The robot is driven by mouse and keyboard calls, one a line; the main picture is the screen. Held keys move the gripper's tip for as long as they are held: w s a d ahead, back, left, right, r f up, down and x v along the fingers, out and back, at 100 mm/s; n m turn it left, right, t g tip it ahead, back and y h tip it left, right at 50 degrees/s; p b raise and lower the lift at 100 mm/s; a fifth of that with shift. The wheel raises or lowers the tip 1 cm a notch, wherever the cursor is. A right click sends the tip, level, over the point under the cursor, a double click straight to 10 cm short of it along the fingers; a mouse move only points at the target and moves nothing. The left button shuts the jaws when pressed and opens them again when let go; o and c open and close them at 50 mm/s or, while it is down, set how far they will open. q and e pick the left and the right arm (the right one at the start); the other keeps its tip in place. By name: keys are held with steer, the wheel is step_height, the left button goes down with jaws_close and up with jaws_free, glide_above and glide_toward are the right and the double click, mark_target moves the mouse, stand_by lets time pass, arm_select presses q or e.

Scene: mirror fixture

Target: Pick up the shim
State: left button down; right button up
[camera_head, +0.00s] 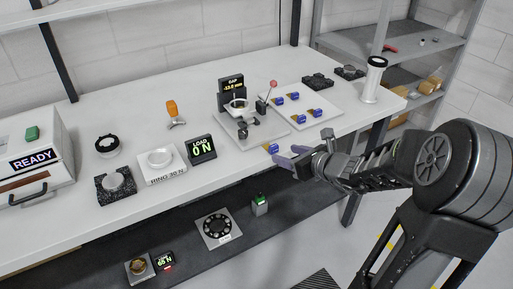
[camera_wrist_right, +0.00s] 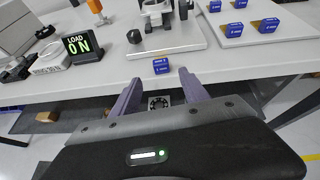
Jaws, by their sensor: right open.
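A small blue shim block (camera_head: 271,148) with a yellowish face sits alone at the front edge of the white table. In the right wrist view the same shim (camera_wrist_right: 161,67) shows pale writing and lies just beyond the fingertips, roughly centred between them. My right gripper (camera_head: 284,155) is open and empty, its purple fingers pointing at this shim from the front of the table. The fingers also show in the right wrist view (camera_wrist_right: 160,78). Several similar blue shims (camera_head: 293,96) rest on a white plate (camera_head: 319,120) farther back. My left gripper is not in view.
A gauge fixture (camera_head: 242,128) with a gap display (camera_head: 231,84) stands behind the lone shim. A load display (camera_head: 201,148) and ring stand (camera_head: 162,172) are to the left. A dark lower shelf (camera_head: 185,225) runs below.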

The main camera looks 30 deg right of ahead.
mark_target(274, 146)
steer(key=shift+w+r+t, duration=0.2)
steer(key=shift+r+t, duration=0.1)
steer(key=shift+r, duration=0.3)
steer(key=shift+x, duration=1.3)
steer(key=shift+f, duration=0.1)
steer(key=x, duration=0.5)
steer(key=shift+d+f, duration=0.15)
steer(key=shift+c, duration=0.2)
jaws_close()
